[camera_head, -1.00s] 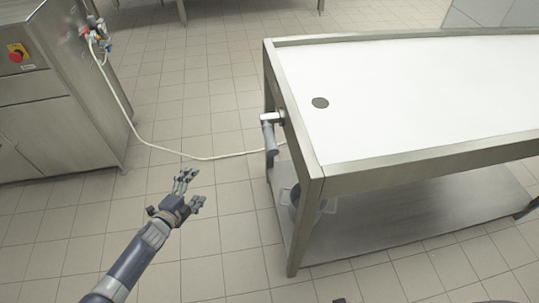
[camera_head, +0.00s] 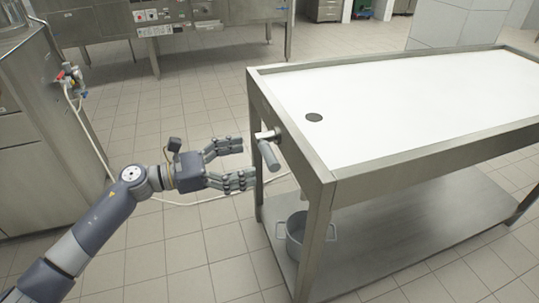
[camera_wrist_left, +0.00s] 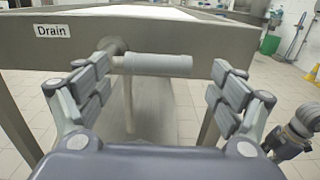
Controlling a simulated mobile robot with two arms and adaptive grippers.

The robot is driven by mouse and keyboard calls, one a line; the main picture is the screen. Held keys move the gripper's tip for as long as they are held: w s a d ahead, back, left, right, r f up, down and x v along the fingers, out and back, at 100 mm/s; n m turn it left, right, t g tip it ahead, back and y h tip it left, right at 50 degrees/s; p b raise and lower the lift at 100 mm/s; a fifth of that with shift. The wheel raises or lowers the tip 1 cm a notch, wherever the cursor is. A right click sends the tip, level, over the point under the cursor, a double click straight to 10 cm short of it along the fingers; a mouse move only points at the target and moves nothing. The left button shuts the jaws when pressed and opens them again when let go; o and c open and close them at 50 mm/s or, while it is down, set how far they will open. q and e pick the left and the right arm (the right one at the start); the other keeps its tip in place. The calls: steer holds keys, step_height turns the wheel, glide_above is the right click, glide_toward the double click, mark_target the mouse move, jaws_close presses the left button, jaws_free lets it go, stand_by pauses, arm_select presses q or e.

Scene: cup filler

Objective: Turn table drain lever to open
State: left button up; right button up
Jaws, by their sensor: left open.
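The table drain lever (camera_head: 268,152) is a grey handle on the left end of the steel table (camera_head: 420,162). In the head view it slants down from its pivot. A small gap seems to stay between fingers and lever. The dark drain hole (camera_head: 314,117) is in the white table top.
A metal pot (camera_head: 297,232) stands on the table's lower shelf (camera_head: 400,225), below the lever. A pale hose (camera_head: 190,203) runs across the tiled floor from the steel cabinet (camera_head: 30,130) at left. The floor between is otherwise clear.

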mark_target(264, 156)
arm_select(q)
steer(key=x, duration=0.6)
steer(key=shift+w+d, duration=0.15)
steer(key=shift+d, duration=0.2)
arm_select(e)
steer(key=shift+s+f, duration=0.1)
steer(key=shift+f, duration=0.7)
